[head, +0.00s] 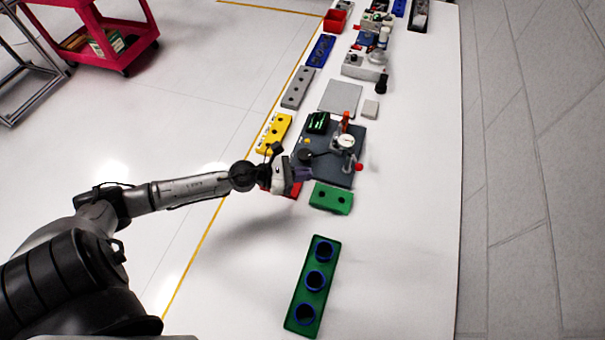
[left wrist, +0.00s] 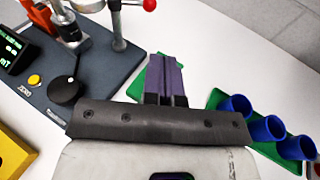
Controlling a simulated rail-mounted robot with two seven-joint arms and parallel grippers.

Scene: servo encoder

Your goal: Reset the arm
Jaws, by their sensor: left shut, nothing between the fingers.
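My left gripper (head: 303,174) reaches in from the left over the white table. It hangs beside the near edge of the dark grey test station (head: 341,178). In the left wrist view its two purple fingers (left wrist: 167,76) are closed together with nothing between them. The station carries a black knob (head: 306,156), a small green-lit display (head: 318,122), a dial gauge (head: 346,141) and a red-tipped lever (head: 359,167). The left wrist view also shows the knob (left wrist: 65,86) and a yellow button (left wrist: 35,80). My right gripper is not in either view.
A green block with holes (head: 331,199) lies just right of the gripper. A green tray with three blue rings (head: 299,290) lies nearer. A yellow block (head: 273,133) is left of the station. The near right tabletop is clear.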

